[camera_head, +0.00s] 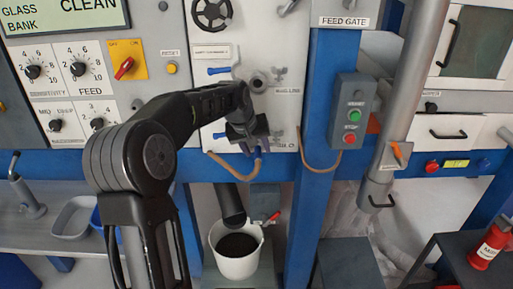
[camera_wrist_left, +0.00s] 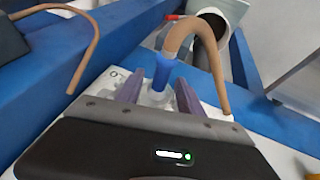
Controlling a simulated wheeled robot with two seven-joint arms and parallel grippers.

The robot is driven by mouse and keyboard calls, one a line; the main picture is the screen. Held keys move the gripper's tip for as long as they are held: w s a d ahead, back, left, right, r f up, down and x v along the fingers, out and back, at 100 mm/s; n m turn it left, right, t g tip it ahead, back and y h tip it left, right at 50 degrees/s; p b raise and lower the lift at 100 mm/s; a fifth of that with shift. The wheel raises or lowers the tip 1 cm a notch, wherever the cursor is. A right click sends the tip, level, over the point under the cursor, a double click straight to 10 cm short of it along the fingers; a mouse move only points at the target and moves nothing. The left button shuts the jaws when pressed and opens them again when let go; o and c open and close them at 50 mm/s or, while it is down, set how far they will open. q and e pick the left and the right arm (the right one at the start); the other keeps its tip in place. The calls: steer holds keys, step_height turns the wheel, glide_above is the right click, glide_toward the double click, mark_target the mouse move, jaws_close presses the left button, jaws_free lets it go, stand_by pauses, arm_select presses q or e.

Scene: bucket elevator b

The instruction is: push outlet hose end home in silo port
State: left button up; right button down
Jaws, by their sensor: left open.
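The outlet hose is a tan tube (camera_wrist_left: 205,40) with a blue end piece (camera_wrist_left: 162,72). In the left wrist view the blue end stands at a clear, round silo port (camera_wrist_left: 154,97) on the pale panel; I cannot tell how deep it sits. My left gripper (camera_wrist_left: 160,92) is open, its purple fingers on either side of the blue end and port, with gaps showing. In the head view my left gripper (camera_head: 249,142) is against the panel beside a partly hidden label, and the tan hose (camera_head: 256,168) curves below it. My right gripper is not in view.
A blue beam (camera_head: 310,165) runs under the panel. A white bucket (camera_head: 237,265) with dark contents stands below. The feed gate post carries a grey button box (camera_head: 354,112), with another tan hose (camera_head: 322,168) beneath.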

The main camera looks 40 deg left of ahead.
arm_select(q)
steer(key=shift+r, duration=0.1)
steer(key=b+v, duration=0.1)
steer(key=v, duration=0.6)
steer(key=shift+s+r, duration=0.15)
steer(key=shift+r, duration=0.15)
steer(key=shift+f, duration=0.1)
stand_by(0.5)
